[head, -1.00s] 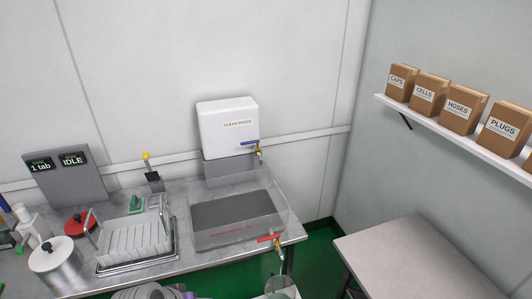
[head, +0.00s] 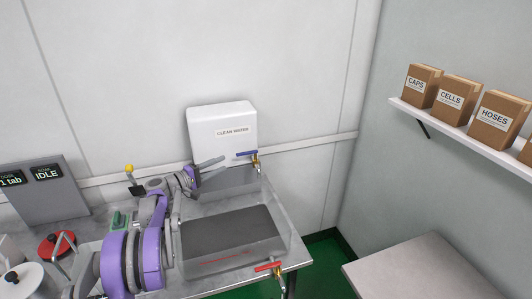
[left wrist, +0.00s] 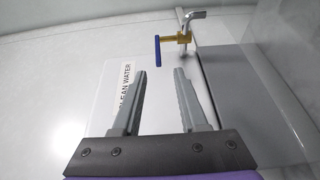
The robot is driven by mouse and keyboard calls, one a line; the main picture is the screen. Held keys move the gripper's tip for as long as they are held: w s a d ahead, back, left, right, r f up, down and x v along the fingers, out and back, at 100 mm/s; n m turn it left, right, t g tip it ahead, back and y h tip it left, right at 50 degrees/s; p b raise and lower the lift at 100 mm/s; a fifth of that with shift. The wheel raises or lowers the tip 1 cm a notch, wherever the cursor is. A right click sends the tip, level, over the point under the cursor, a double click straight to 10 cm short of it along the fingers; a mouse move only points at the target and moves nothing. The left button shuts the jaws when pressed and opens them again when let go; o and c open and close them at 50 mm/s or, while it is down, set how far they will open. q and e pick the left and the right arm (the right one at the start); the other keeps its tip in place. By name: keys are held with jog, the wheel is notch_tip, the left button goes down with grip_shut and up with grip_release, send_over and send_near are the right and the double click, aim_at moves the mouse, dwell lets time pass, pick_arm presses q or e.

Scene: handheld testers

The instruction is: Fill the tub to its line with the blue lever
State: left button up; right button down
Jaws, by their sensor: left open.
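The blue lever (head: 246,153) sits on a brass tap at the lower right of the white CLEAN WATER tank (head: 222,118). It also shows in the left wrist view (left wrist: 157,52), upper centre. The see-through tub (head: 284,248) stands below the tap, with a red line low on its front wall; I cannot make out a water level. My left gripper (head: 224,163) is open and empty, in front of the tank and left of the lever. In the left wrist view its fingertips (left wrist: 160,72) point towards the lever, apart from it. My right gripper is out of view.
A red-handled tap (head: 268,266) sticks out at the tub's front right. Left of my arm are a display panel (head: 50,190) reading IDLE, a yellow-topped item (head: 130,172) and a red round item (head: 55,244). A bare table (head: 420,270) and box shelf are at right.

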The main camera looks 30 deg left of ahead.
aim_at(238, 156)
pick_arm(q)
jog(key=p+x, duration=0.1)
jog(key=x, duration=0.9)
jog(key=shift+w+r, duration=0.15)
jog(key=shift+w, duration=0.15)
grip_shut()
dwell(1.1)
